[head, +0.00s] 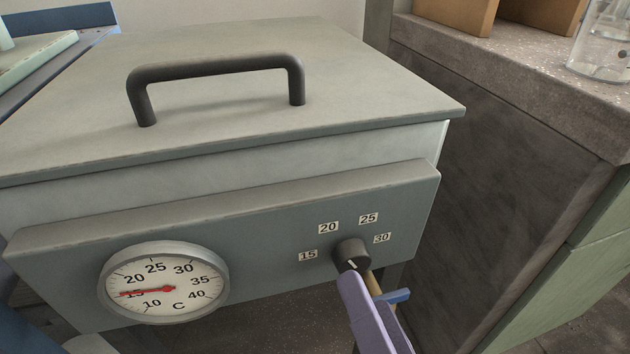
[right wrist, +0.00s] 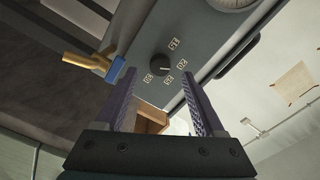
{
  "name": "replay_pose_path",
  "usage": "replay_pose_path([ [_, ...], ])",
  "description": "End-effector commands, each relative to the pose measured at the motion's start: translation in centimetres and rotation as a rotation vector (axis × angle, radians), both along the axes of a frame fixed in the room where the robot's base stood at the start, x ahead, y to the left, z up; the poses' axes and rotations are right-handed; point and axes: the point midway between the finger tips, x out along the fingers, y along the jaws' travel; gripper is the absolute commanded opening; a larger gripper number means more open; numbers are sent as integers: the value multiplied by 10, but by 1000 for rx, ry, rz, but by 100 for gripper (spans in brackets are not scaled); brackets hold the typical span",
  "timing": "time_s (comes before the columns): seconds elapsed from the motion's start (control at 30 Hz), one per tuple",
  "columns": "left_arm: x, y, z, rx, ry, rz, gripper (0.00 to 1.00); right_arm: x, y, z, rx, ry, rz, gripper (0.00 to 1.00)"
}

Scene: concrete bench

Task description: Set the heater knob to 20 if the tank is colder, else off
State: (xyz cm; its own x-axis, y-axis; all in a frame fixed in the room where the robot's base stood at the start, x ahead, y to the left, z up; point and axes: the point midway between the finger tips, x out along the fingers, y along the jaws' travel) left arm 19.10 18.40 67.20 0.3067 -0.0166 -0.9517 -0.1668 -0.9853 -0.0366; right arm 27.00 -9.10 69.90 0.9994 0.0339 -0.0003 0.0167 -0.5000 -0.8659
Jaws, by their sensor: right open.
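The tank (head: 220,165) is a grey box with a closed lid. The dial thermometer (head: 163,283) on its front panel has a red needle pointing left, at about 15 C. The black heater knob (head: 350,252) is on the panel's right, with labels 15, 20, 25 and 30 around it. Its white mark is small and I cannot tell its setting surely. My right gripper (head: 366,305) is just below and in front of the knob. In the right wrist view its jaws (right wrist: 158,76) are open and empty, with the knob (right wrist: 160,65) ahead between them. My left gripper is not in view.
A brass pipe with a blue valve handle (head: 397,296) is beside my right gripper, below the panel. A dark handle (head: 217,68) stands on the lid. A stone-topped counter (head: 520,90) with a glass beaker (head: 602,45) is close on the right.

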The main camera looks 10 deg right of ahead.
Motion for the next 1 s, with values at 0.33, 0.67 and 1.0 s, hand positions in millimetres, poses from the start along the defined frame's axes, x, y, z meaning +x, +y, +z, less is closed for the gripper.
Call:
replay_pose_path([
  [0.33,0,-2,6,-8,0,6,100,-58,-2,0,0,2,1,71],
  [0.67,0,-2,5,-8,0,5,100,-63,-2,0,0,-1,1,71],
  [1.0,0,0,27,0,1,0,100,-54,6,23,-21,17,47,71],
])
